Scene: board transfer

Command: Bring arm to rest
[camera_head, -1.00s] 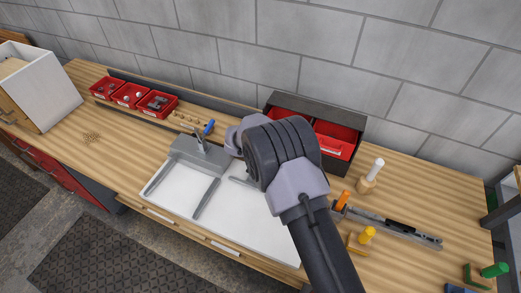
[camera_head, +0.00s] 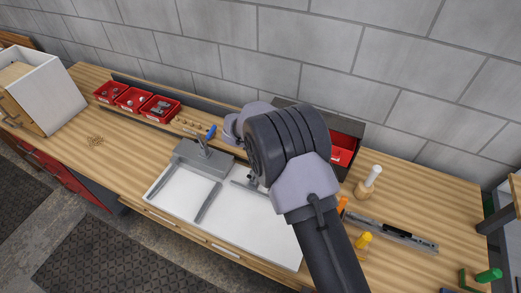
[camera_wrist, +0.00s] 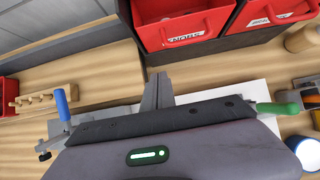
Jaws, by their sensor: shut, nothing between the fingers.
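My gripper (camera_wrist: 158,90) shows in the wrist view as narrow grey fingers shut together with nothing between them. It points toward the bench and the base of the red-fronted box. In the head view my dark and light grey arm reaches over the right part of the white board and hides most of the gripper. The white board (camera_head: 250,222) lies on the wooden workbench (camera_head: 110,170).
Red bins (camera_head: 133,98) sit in a row at the back left. A dark box with red drawers (camera_head: 343,148) stands behind my arm. A blue handle (camera_wrist: 62,103) is left in the wrist view.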

